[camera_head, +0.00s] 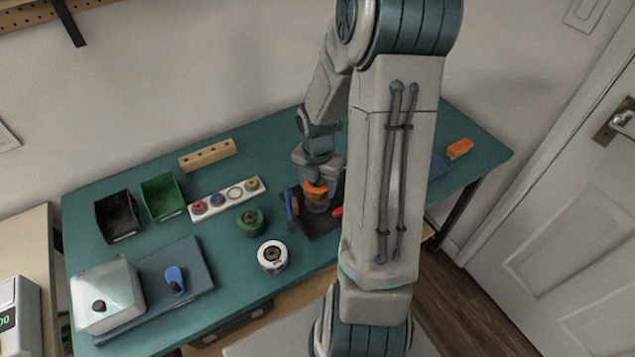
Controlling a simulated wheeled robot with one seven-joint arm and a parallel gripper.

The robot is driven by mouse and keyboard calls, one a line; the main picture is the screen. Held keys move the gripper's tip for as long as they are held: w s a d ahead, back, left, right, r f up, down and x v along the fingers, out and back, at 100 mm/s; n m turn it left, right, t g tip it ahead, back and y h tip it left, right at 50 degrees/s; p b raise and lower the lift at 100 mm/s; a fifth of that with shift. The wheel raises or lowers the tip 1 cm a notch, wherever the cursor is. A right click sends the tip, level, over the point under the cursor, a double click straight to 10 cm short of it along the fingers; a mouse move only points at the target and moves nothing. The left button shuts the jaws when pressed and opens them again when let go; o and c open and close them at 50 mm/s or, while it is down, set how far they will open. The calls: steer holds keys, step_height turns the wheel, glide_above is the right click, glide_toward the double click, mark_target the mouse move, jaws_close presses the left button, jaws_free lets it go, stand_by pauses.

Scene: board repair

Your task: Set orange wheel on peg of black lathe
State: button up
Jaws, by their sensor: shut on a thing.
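My gripper (317,180) points down near the back middle of the green table and is shut on the orange wheel (315,190). Only part of the wheel shows between my fingers. A grey round shape sits right below the wheel, over a dark mat; I cannot tell whether the wheel touches it. I cannot make out the black lathe or its peg for certain; that spot is small and partly hidden by my gripper and arm.
A blue-handled tool (292,204) and a red-tipped item (338,212) lie by my gripper. Green (250,222) and white (272,256) round pieces stand to the left. Further left are a white strip (227,199), black bin (119,217) and green bin (162,196). My arm hides the table's right middle.

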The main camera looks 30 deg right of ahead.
steer(key=shift+f+b, duration=0.65)
steer(key=shift+f, duration=1.2)
stand_by(1.5)
steer(key=o, duration=1.5)
steer(key=shift+c, duration=0.2)
steer(key=shift+r+p, duration=3.5)
steer(key=shift+p, duration=0.3)
